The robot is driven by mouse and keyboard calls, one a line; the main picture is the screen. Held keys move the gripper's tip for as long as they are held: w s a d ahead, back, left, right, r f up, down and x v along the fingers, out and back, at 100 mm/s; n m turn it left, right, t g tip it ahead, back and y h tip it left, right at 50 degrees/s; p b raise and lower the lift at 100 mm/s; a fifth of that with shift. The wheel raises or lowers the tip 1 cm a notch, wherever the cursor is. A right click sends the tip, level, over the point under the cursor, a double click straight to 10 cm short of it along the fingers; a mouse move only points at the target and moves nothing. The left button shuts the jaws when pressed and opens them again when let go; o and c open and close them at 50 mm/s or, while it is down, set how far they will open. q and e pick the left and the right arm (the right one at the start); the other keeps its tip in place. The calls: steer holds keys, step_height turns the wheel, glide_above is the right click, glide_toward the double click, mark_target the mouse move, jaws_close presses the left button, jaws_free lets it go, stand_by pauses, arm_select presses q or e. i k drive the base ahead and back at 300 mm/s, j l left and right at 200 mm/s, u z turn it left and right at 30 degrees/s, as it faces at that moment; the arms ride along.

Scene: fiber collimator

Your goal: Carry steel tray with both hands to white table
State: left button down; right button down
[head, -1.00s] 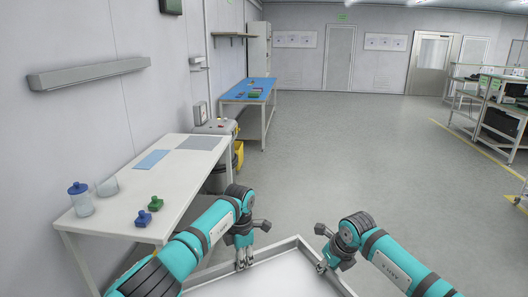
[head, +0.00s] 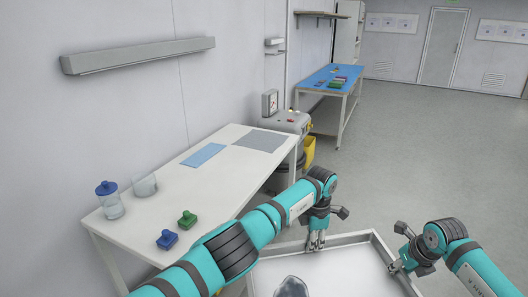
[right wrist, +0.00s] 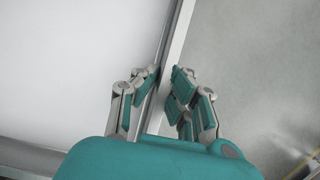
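The steel tray (head: 345,275) is at the bottom of the head view, in front of me, with a raised rim. My left gripper (head: 316,244) is at its far left rim and looks closed on it. My right gripper (head: 397,267) is at the right rim. In the right wrist view the fingers (right wrist: 163,88) stand on both sides of the tray's rim (right wrist: 175,50) and look closed on it. A grey, rounded, translucent item (head: 291,287) shows in the tray, cut off by the frame. The white table (head: 225,192) stands to the left along the wall.
On the white table are a blue-lidded jar (head: 109,199), a clear beaker (head: 144,185), blue (head: 167,240) and green (head: 187,219) pieces, a blue sheet (head: 203,155) and a grey mat (head: 259,140). A blue-topped bench (head: 330,78) stands behind. Floor to the right is clear.

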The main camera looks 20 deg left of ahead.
mark_target(233, 173)
steer(key=i, duration=1.2)
steer(key=i+u, duration=0.45)
steer(key=i+l+u, duration=0.25)
steer(key=i+u, duration=0.2)
steer(key=i, duration=0.25)
steer(key=i+u, duration=0.3)
steer(key=u, duration=0.15)
steer(key=i+u, duration=0.25)
steer(key=u, duration=0.25)
